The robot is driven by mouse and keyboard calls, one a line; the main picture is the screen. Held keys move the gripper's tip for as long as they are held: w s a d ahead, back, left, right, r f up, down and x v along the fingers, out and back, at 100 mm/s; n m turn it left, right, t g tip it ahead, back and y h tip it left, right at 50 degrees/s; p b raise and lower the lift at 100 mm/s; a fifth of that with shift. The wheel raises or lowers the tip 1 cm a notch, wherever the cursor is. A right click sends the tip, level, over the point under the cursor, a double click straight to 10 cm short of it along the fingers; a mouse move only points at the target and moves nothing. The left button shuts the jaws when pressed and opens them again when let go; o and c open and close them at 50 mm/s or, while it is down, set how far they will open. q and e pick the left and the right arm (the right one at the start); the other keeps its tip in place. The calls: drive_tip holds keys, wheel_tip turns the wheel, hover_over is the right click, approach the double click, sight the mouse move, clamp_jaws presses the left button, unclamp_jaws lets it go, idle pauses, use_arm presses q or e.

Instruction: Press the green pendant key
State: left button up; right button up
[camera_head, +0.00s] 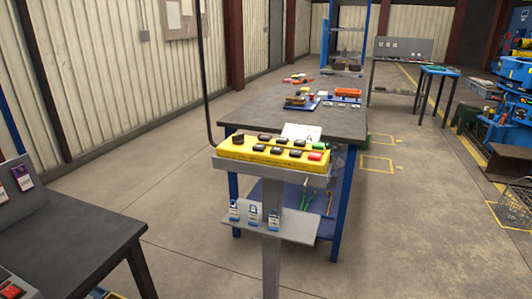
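A yellow pendant box (230,153) rests on a grey stand in the middle of the camera_head view, with a black cable rising from its left end. Its top carries two rows of mostly black keys. A red key (316,156) sits at the right end of the near row. A small green key (318,146) appears just behind it, at the right end of the far row; it is too small to see whether it is pressed. Neither of my grippers is in view.
Several blue padlocks hang at the stand's lower shelf (297,228). A workbench (345,125) with blue legs and small items stands right behind the pendant. A dark table (80,245) is at the lower left.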

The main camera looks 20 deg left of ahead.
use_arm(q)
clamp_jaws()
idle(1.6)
